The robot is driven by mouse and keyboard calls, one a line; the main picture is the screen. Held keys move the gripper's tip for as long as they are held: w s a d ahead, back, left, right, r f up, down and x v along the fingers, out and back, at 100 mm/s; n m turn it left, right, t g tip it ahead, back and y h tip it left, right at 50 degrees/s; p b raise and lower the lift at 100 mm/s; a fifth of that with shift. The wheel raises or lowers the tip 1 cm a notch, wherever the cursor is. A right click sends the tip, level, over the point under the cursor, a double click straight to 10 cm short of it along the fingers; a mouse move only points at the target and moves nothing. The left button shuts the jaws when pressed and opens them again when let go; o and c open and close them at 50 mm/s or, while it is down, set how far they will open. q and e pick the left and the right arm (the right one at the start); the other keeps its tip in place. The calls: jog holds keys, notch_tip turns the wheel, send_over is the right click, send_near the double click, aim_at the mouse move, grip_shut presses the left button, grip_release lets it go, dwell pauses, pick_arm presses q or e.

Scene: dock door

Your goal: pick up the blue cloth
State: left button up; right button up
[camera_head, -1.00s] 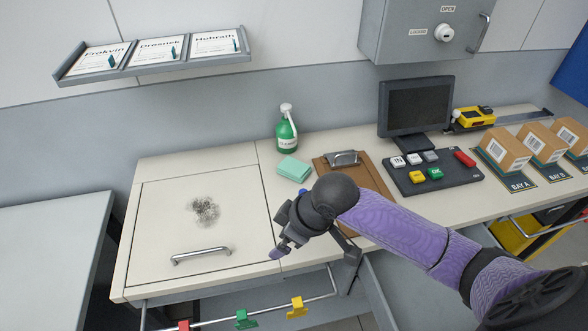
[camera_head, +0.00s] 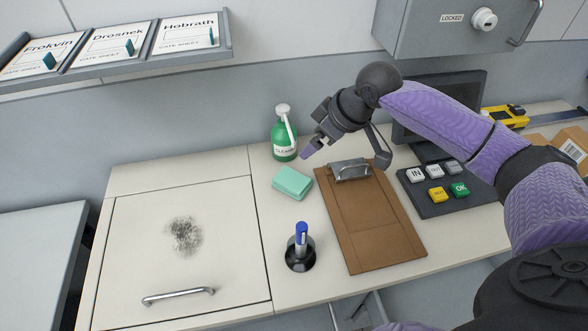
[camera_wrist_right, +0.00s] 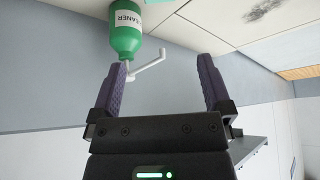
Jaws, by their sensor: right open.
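A folded teal-green cloth (camera_head: 292,183) lies on the counter, left of the brown clipboard; it is the only cloth-like thing I see, and it looks more green than blue. My right gripper (camera_head: 314,146) hangs above the counter behind and to the right of the cloth, close to the green cleaner bottle (camera_head: 284,138). In the right wrist view my right gripper (camera_wrist_right: 160,82) is open with nothing held, and the bottle (camera_wrist_right: 125,32) shows beyond its fingers. My left gripper is not in view.
The clipboard (camera_head: 372,225) and a marker in a black holder (camera_head: 300,253) stand near the cloth. A monitor (camera_head: 470,95) and keypad (camera_head: 440,190) are at right. A dark smudge (camera_head: 185,235) marks the hatch with a handle (camera_head: 178,297). A sheet rack (camera_head: 120,55) hangs above.

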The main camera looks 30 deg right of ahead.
jog(key=b, duration=0.6)
send_near(293, 179)
jog(key=b+x, duration=0.2)
jog(key=x, duration=0.7)
jog(key=shift+f+b, duration=0.2)
jog(key=shift+b, duration=0.15)
jog(key=shift+w+f, duration=0.1)
jog(key=shift+c, duration=0.3)
